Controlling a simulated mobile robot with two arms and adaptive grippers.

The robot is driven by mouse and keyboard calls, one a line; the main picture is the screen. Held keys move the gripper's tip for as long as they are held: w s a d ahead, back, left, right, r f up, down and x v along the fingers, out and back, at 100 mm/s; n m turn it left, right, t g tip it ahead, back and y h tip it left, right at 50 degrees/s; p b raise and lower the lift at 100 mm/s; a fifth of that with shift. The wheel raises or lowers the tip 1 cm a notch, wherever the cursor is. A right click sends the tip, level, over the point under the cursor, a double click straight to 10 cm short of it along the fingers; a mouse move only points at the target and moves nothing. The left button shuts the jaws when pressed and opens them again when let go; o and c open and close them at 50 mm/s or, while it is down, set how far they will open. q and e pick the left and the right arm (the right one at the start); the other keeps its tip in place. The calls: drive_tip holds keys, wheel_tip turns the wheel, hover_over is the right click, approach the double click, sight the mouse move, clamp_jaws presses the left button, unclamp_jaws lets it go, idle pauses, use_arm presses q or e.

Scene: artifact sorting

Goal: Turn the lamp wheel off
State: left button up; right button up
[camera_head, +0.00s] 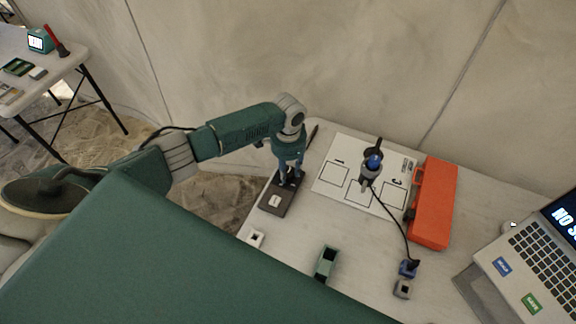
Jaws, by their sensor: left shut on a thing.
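My left gripper (289,180) points down over the far end of a dark control box (272,209) on the table. Its fingers are shut on a small part there, seemingly the lamp wheel, which the fingers mostly hide. A white switch shows on the near part of the box. A lamp with a dark and blue head (373,162) stands over a white numbered sheet (335,150). I cannot tell whether the lamp is lit. My right gripper is not in view.
An orange case (434,205) lies right of the sheet. A green object (325,262) and a white block (255,238) lie in front. A laptop (530,262) is at right. Another table (45,75) stands at far left.

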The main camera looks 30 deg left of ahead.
sight(289, 172)
use_arm(q)
drive_tip(key=n, duration=0.1)
drive_tip(key=n+p, duration=0.1)
drive_tip(key=shift+w+r+n+p, duration=0.25)
drive_tip(key=shift+n+p, duration=0.15)
drive_tip(key=shift+w+n, duration=0.1)
drive_tip(key=shift+n, duration=0.3)
drive_tip(key=o, duration=1)
drive_tip(key=shift+o, duration=0.7)
drive_tip(key=shift+f, duration=0.15)
wheel_tip(289, 172, up, 12)
